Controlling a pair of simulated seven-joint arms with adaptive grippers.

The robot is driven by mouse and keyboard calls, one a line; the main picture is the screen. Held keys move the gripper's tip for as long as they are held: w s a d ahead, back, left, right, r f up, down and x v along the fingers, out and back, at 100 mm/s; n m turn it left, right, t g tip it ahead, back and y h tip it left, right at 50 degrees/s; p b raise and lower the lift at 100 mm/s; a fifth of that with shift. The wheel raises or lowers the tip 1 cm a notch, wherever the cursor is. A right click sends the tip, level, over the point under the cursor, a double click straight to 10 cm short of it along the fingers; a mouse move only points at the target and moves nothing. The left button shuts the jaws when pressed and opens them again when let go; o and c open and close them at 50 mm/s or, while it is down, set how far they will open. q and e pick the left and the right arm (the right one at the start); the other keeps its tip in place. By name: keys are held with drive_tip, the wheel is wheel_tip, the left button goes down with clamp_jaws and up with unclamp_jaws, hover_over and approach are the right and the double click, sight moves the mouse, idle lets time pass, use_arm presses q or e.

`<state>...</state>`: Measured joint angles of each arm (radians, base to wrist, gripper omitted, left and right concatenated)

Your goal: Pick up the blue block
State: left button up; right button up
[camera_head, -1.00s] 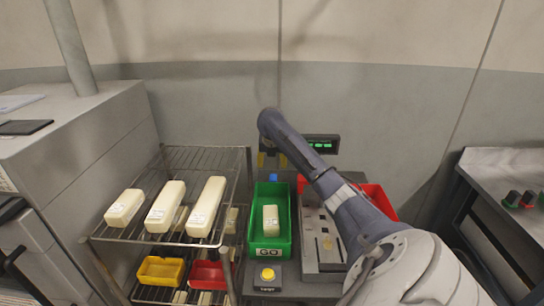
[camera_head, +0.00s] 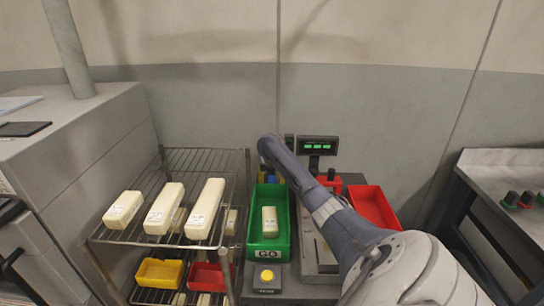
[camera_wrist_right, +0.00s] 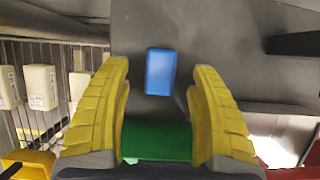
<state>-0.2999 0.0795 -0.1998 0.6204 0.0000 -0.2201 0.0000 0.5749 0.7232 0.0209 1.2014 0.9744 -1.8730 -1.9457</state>
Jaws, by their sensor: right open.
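The blue block (camera_wrist_right: 160,71) lies on a dark grey surface in the right wrist view, seen between my yellow fingertips. In the head view only a small blue part of the block (camera_head: 271,179) shows behind the green bin, under my right wrist. My right gripper (camera_wrist_right: 162,69) is open and empty, its two fingers on either side of the block in the picture. I cannot tell how far above the block it is. In the head view the wrist hides most of this gripper. My left gripper is not in view.
The green bin (camera_head: 281,233) with a cream block (camera_head: 269,221) stands just in front of the blue block. A wire rack (camera_head: 165,240) with several cream blocks is at left. A red bin (camera_head: 373,207) and a green-lit display (camera_head: 317,145) are to the right.

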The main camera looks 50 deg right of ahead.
drive_tip(key=shift+x, duration=1.25)
drive_tip(key=shift+c, duration=0.2)
drive_tip(key=c, duration=1.3)
